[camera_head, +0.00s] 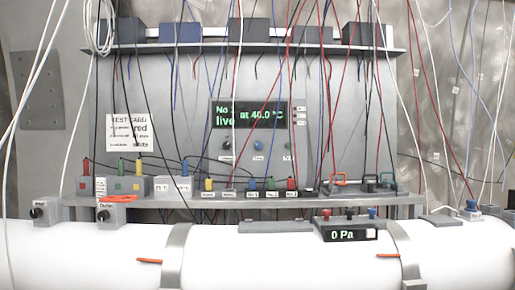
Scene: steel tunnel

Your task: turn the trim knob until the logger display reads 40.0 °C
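The logger display (249,114) is a dark panel with green text on the back wall. It reads "No", a digit I cannot make out, "at 40.0 °C" and "live"; a hanging cable crosses the text, so the middle digits are not fully sharp. Neither of my grippers is in view, and nothing touches the knobs.
Many cables hang in front of the wall and display. A shelf (380,51) with several boxes is above. A lower ledge (375,199) carries plugs and terminals. A white pipe (90,260) runs across the front, with a small "0 Pa" display (348,234).

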